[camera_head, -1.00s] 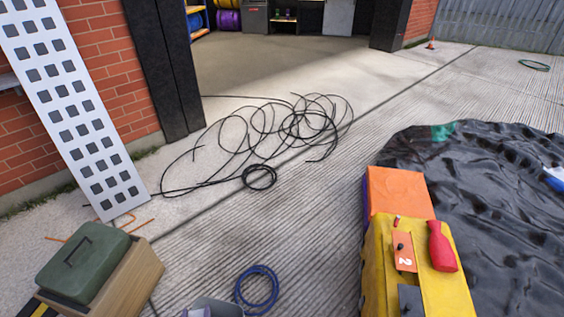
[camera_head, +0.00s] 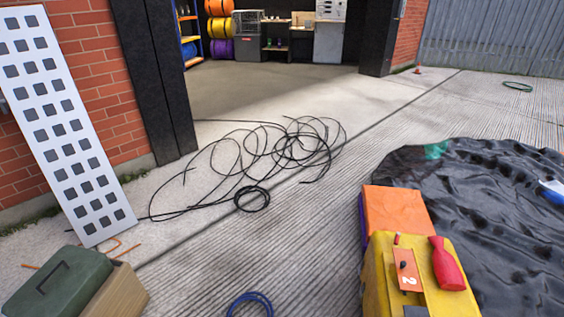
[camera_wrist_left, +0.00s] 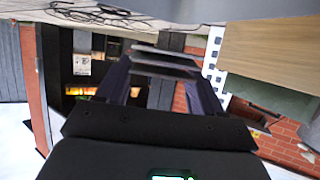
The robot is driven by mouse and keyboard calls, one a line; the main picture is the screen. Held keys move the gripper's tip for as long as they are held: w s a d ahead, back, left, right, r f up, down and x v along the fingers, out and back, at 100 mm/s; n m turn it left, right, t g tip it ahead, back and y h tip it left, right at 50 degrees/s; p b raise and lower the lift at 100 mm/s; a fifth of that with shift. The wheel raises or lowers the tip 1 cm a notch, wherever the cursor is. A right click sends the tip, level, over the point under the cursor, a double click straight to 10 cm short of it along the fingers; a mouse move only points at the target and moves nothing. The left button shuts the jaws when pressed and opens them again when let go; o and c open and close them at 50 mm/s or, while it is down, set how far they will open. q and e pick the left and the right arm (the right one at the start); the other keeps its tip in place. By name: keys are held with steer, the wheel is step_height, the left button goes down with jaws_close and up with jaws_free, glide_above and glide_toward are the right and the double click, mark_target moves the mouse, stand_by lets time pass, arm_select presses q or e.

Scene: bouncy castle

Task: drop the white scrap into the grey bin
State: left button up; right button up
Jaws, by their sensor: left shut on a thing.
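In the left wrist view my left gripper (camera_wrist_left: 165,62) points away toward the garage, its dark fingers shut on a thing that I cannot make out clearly. Thin grey slats show between the fingers. I cannot pick out a white scrap in either current view. In the head view neither gripper shows. A grey box-shaped unit (camera_head: 247,47) stands far back in the garage; I cannot tell whether it is the grey bin.
A green case (camera_head: 58,285) sits on a wooden box (camera_head: 118,295) at lower left, beside a leaning perforated panel (camera_head: 68,130). Black cable (camera_head: 252,198) and a blue coil (camera_head: 250,304) lie on the concrete. A yellow block (camera_head: 378,270) and black sheet (camera_head: 490,215) are at right.

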arm_select(q)
steer(key=o, duration=1.1)
steer(key=shift+s+d+r+p, duration=0.1)
steer(key=shift+s+r+p, duration=0.25)
steer(key=shift+p, duration=0.1)
steer(key=shift+p+v, duration=2.85)
steer(key=shift+v, duration=2.1)
